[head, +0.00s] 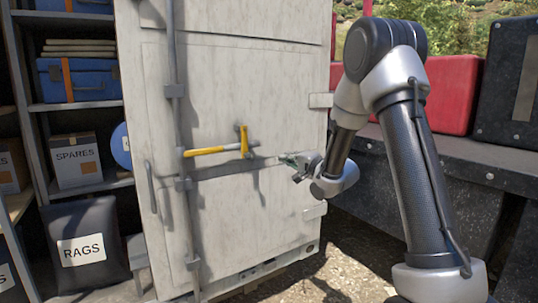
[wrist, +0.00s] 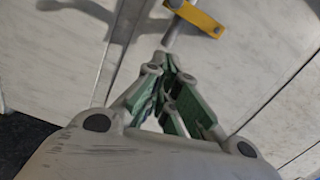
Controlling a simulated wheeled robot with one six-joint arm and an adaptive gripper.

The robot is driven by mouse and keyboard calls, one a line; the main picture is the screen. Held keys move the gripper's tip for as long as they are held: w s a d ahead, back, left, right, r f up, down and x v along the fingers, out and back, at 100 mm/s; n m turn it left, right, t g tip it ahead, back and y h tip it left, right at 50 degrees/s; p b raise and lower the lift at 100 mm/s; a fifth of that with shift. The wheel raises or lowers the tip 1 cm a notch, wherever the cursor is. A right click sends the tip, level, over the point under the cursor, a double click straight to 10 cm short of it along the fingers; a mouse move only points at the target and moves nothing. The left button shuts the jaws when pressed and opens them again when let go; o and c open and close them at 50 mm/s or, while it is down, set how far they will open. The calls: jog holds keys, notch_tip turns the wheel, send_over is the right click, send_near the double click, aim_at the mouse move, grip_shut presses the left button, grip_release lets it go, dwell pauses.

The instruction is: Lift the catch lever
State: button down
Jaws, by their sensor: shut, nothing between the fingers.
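A yellow lever (head: 212,150) lies almost level across the pale door (head: 225,90), its left end at the upright grey rod. Its right end meets a short upright yellow piece (head: 243,138), and I cannot tell which part is the catch lever. In the wrist view a yellow piece (wrist: 200,18) shows at the top, beside a grey bar (wrist: 174,32). My gripper (head: 284,157) is right of the lever's end, in front of the door, apart from the yellow parts. In the wrist view its green-padded fingers (wrist: 165,75) are shut and empty, just below the grey bar.
The upright grey rod (head: 174,90) runs down the door, with a grey handle (head: 151,187) to its left. Shelves with a blue case (head: 85,80) and a spares box (head: 76,160) stand at the left. A dark ledge (head: 460,155) bounds the right side.

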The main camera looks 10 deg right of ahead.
aim_at(246, 143)
dwell(0.4)
jog(key=w+a, duration=0.8)
jog(key=shift+w+f, duration=0.3)
jog(key=shift+f, duration=0.1)
jog(key=shift+a+m, duration=0.1)
jog(key=shift+m, duration=0.2)
jog(key=shift+s+a+f+m, duration=0.1)
jog(key=shift+a+m, duration=0.1)
jog(key=shift+m, duration=0.1)
